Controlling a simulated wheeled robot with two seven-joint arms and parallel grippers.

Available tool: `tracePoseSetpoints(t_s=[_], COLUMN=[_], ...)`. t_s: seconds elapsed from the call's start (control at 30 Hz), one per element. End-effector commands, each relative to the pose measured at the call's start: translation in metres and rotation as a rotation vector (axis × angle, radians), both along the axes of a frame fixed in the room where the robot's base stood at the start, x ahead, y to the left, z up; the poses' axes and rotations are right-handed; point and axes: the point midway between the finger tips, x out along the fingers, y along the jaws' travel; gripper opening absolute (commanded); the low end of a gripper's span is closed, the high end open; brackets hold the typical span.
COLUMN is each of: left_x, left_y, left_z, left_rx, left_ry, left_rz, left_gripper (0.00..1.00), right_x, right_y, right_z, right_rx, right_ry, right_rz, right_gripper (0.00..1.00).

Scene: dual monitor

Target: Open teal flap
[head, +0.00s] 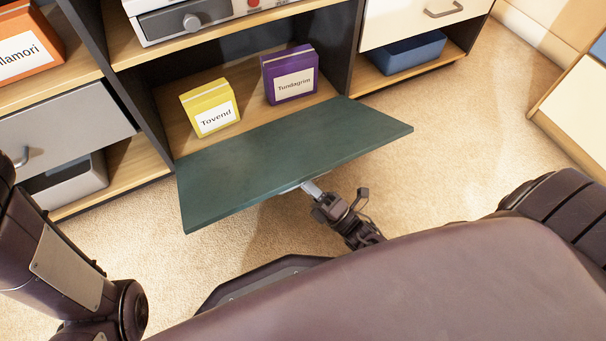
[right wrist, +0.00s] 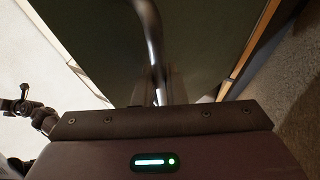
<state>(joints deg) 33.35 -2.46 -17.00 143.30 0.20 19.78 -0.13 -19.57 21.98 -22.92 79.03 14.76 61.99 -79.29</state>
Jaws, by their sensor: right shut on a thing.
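The teal flap (head: 290,155) is folded down at the front of a lower shelf compartment and lies about level. In the head view my right gripper (head: 312,188) is at its front edge, reaching its underside. In the right wrist view the flap (right wrist: 100,40) fills the upper middle as a dark panel. My right gripper (right wrist: 160,88) is shut on the flap's metal bar handle (right wrist: 153,35). The handle is mostly hidden under the flap in the head view. My left arm shows at the left edge, but its gripper is out of view.
A yellow box (head: 211,107) and a purple box (head: 289,75) stand inside the open compartment. A grey drawer (head: 62,130) is to the left, with a grey bin (head: 70,185) below. A blue bin (head: 408,53) is at right. Carpet right of the flap is clear.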

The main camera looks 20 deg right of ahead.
Motion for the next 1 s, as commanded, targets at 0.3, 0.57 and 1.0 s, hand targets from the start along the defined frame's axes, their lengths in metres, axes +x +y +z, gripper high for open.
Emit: tracePoseSetpoints(t_s=[0.3, 0.57, 1.0], left_x=[0.000, 0.000, 0.000], left_y=[0.000, 0.000, 0.000], left_z=[-0.003, -0.003, 0.004], left_rx=[0.000, 0.000, -0.001], left_ry=[0.000, -0.001, 0.000], left_rz=[0.000, 0.000, 0.000], left_gripper=[0.00, 0.00, 0.00], right_x=[0.002, 0.002, -0.011], right_y=[-0.002, -0.002, -0.007], right_z=[-0.006, -0.005, -0.010], right_rx=[-0.002, -0.003, -0.002], right_ry=[0.005, 0.004, 0.005], right_rz=[-0.005, -0.006, -0.004], right_gripper=[0.00, 0.17, 0.19])
